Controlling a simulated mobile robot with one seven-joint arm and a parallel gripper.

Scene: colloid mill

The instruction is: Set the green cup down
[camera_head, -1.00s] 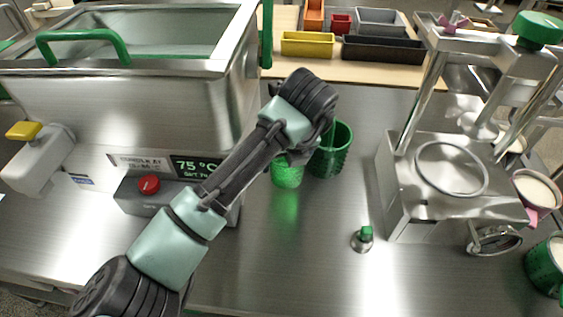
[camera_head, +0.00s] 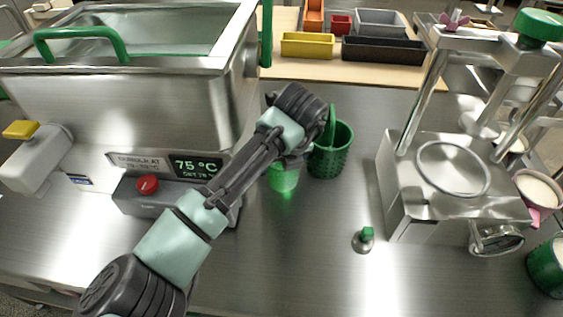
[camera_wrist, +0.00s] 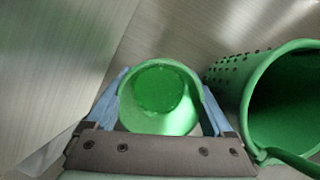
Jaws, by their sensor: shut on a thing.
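The green cup (camera_head: 284,178) is in front of the steel tank, half hidden by my arm in the head view. In the wrist view the green cup (camera_wrist: 160,98) is seen from above, upright, with green inside. My gripper (camera_wrist: 163,112) has its two blue fingers on either side of the cup and is shut on it. In the head view my gripper (camera_head: 294,160) is mostly hidden behind its own wrist. Whether the cup's base touches the steel table cannot be told.
A perforated green basket (camera_head: 332,160) stands close to the right of the cup; it also shows in the wrist view (camera_wrist: 240,82). The steel tank (camera_head: 130,115) is to the left. A small green-topped weight (camera_head: 364,240) and a steel press (camera_head: 435,185) stand right. The table's front middle is clear.

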